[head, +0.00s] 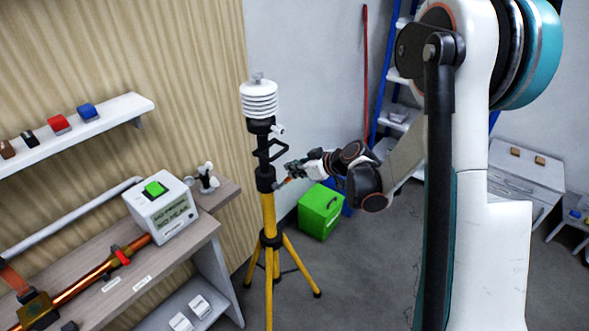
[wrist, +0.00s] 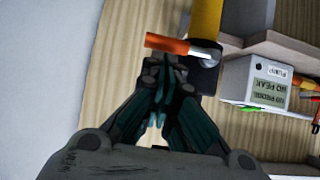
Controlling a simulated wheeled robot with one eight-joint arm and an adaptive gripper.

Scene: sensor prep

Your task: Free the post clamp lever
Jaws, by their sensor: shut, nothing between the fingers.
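A yellow tripod post (head: 268,215) stands upright with a black clamp collar (head: 265,180) around it. The orange clamp lever (head: 284,183) sticks out from the collar toward my gripper. In the wrist view the orange lever (wrist: 168,44) lies across the picture just beyond my fingertips, with its silver end (wrist: 208,54) at the dark collar. My gripper (head: 290,173) is shut and empty; in the wrist view its fingertips (wrist: 163,66) meet close beside the lever's orange grip. I cannot tell whether they touch it.
A white ribbed sensor (head: 259,99) tops the post, with a black handle below it. A workbench (head: 205,235) with a white meter (head: 162,210) stands to the left. A green box (head: 320,212) is on the floor behind.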

